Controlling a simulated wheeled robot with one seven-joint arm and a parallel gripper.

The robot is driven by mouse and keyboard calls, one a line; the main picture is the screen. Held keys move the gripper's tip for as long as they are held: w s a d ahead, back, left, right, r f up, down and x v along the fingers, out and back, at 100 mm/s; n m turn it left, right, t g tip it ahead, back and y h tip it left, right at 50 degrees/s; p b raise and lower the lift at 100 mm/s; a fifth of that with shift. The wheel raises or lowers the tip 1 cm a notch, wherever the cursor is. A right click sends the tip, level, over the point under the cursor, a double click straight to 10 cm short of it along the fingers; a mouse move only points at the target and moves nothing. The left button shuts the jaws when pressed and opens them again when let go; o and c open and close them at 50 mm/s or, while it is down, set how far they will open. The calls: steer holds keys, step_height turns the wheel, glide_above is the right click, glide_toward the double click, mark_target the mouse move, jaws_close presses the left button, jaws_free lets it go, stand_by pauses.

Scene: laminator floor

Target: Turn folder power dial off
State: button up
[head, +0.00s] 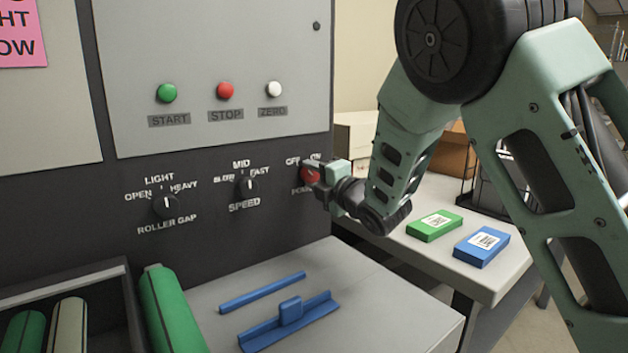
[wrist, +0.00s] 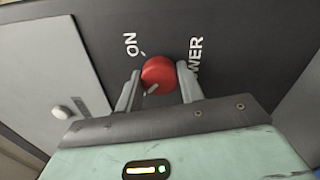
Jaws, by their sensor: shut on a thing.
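The red power dial (head: 308,174) is on the dark panel at the right, under OFF and ON labels. My gripper (head: 315,176) reaches it from the right and partly covers it. In the wrist view the round red dial (wrist: 160,70) sits between the two grey fingers of my gripper (wrist: 158,79), which are shut on its sides. A pale mark on the dial points to the lower left, away from the tick by the ON label (wrist: 130,45) and toward the OFF side. The OFF label is hidden in the wrist view.
The speed knob (head: 247,187) and roller gap knob (head: 167,206) are left of the dial. Start (head: 167,93), stop (head: 225,91) and zero (head: 274,89) buttons are above. Green (head: 434,225) and blue (head: 481,246) boxes lie on the side table.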

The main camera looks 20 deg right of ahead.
stand_by(0.3)
steer(key=o, duration=1)
steer(key=b+v, duration=1.1)
steer(key=v, duration=0.6)
steer(key=shift+s+f, duration=0.15)
